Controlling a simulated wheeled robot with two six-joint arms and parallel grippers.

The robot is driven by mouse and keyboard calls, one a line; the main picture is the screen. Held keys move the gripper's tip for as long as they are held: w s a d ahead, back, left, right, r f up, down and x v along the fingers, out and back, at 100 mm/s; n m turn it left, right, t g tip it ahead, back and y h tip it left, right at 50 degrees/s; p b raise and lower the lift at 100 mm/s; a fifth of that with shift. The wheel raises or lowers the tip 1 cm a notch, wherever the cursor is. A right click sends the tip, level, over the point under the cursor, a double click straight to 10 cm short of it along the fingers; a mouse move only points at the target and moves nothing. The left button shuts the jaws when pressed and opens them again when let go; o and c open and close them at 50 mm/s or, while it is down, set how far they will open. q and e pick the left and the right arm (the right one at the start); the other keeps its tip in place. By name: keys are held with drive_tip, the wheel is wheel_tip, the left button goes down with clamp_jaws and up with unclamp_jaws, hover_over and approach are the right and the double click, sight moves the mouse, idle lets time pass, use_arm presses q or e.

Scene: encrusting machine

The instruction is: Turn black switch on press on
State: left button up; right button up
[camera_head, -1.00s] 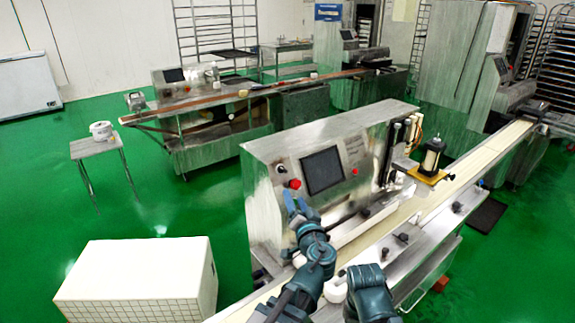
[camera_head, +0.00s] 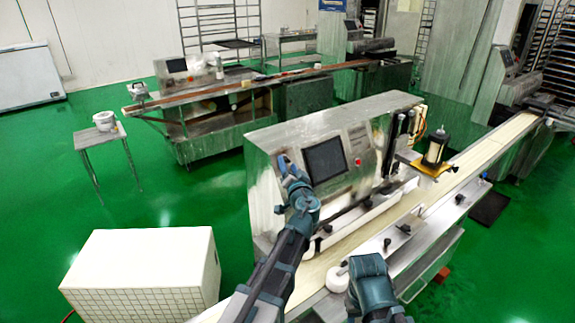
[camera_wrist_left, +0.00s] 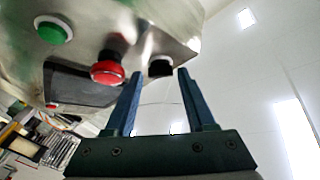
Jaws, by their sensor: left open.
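The press (camera_head: 255,160) is a steel machine with a dark screen (camera_head: 326,159) on its sloped front. The black switch (camera_wrist_left: 160,66) shows in the left wrist view as a small dark knob on the panel's edge, right of a red mushroom button (camera_wrist_left: 107,70). My left gripper (camera_wrist_left: 160,76) is open, with its two blue fingertips one on each side of the switch in that view; I cannot tell whether they touch it. In the head view, my left gripper (camera_head: 284,172) is at the panel left of the screen and hides the switch.
A green button (camera_wrist_left: 53,30) lies left of the red one in the left wrist view. A red button (camera_head: 358,162) is right of the screen. A conveyor (camera_head: 400,215) runs along the press front. A white box (camera_head: 145,265) stands on the floor at the left.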

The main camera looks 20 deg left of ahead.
use_arm(q)
drive_tip(key=shift+w+a, duration=0.3)
drive_tip(key=shift+w, duration=0.2)
clamp_jaws()
